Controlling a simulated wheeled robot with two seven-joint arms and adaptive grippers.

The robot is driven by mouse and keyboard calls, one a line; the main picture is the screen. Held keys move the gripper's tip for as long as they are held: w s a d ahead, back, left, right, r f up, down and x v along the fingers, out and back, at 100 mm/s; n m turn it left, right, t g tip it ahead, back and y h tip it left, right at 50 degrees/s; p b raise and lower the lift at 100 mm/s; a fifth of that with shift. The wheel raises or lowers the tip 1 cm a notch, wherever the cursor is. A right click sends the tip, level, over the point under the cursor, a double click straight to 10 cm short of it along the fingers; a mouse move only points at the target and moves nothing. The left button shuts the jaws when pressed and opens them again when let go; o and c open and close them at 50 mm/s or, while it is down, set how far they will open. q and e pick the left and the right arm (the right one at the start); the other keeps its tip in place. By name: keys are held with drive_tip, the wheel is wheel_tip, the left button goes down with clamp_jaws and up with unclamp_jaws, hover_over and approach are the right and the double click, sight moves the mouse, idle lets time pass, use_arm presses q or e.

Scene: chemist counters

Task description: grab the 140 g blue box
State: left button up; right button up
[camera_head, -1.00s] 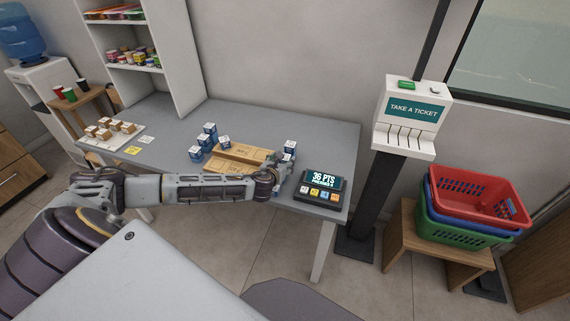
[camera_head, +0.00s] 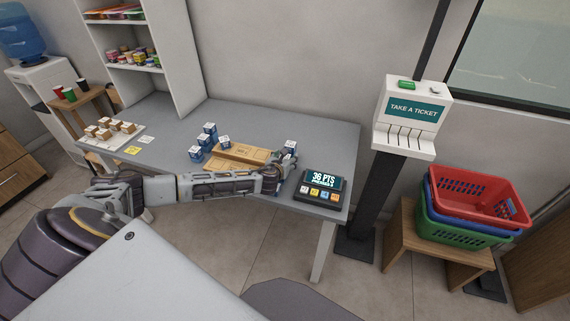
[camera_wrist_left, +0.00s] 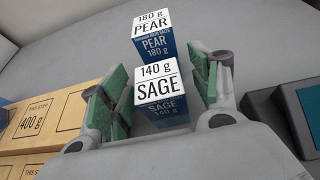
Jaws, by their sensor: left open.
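The blue box with a white top reading "140 g SAGE" (camera_wrist_left: 161,95) stands upright between the green-padded fingers of my left gripper (camera_wrist_left: 160,92) in the left wrist view. The fingers are open, one on each side of it. Right behind it stands another blue box, "180 g PEAR" (camera_wrist_left: 154,38). In the head view my left gripper (camera_head: 284,164) is at the right part of the grey counter. The blue boxes there (camera_head: 290,147) are partly hidden by it. My right gripper does not show.
A wooden tray (camera_head: 240,153) marked with weights lies left of the gripper. Several other blue boxes (camera_head: 209,129) stand at its far left. A points display (camera_head: 320,187) sits close on the right. The counter behind (camera_head: 260,118) is clear.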

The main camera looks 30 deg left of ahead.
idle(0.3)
use_arm(q)
drive_tip(key=c, duration=1.2)
drive_tip(key=shift+o, duration=0.2)
drive_tip(key=shift+r, duration=0.15)
drive_tip(key=shift+r+p, duration=0.5)
drive_tip(key=shift+r, duration=4.4)
